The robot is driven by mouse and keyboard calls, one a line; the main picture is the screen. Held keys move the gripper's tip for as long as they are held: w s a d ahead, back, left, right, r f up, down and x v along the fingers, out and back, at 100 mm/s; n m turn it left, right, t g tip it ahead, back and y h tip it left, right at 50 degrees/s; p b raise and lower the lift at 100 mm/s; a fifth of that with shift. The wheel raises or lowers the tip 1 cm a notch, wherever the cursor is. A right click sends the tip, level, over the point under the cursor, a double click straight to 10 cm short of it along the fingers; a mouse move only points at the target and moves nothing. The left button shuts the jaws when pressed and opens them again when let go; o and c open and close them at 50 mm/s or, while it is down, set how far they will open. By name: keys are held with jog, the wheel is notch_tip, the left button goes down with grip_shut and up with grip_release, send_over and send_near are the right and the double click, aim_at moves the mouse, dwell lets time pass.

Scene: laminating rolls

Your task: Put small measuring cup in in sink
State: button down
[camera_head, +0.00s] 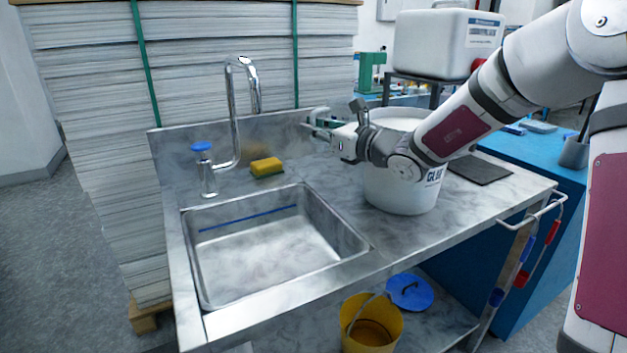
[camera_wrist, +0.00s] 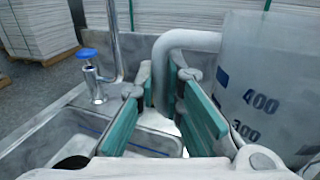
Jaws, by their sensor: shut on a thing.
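The measuring cup (camera_wrist: 262,85) fills the right side of the wrist view. It is pale and translucent, with blue 300 and 400 marks. Its grey handle (camera_wrist: 168,42) runs down between the teal finger pads of my gripper (camera_wrist: 163,88), which is shut on it. In the head view my gripper (camera_head: 318,124) is above the back of the counter, to the right of the sink; the cup cannot be made out clearly there. The steel sink (camera_head: 275,255) is empty, with a blue stripe on its far wall. Its basin also shows at lower left in the wrist view (camera_wrist: 75,135).
A chrome faucet (camera_head: 233,120), a blue-topped dispenser (camera_head: 206,172) and a yellow sponge (camera_head: 266,167) stand behind the sink. A white glue bucket (camera_head: 400,192) stands on the counter under my arm. Stacked sheets (camera_head: 210,70) rise behind. The front counter between sink and bucket is clear.

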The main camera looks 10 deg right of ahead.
notch_tip(320, 180, down, 11)
jog(key=b, duration=0.2)
jog(key=shift+b, duration=0.4)
jog(key=shift+f, duration=0.1)
jog(key=shift+f, duration=0.1)
jog(key=c, duration=1.7)
grip_release()
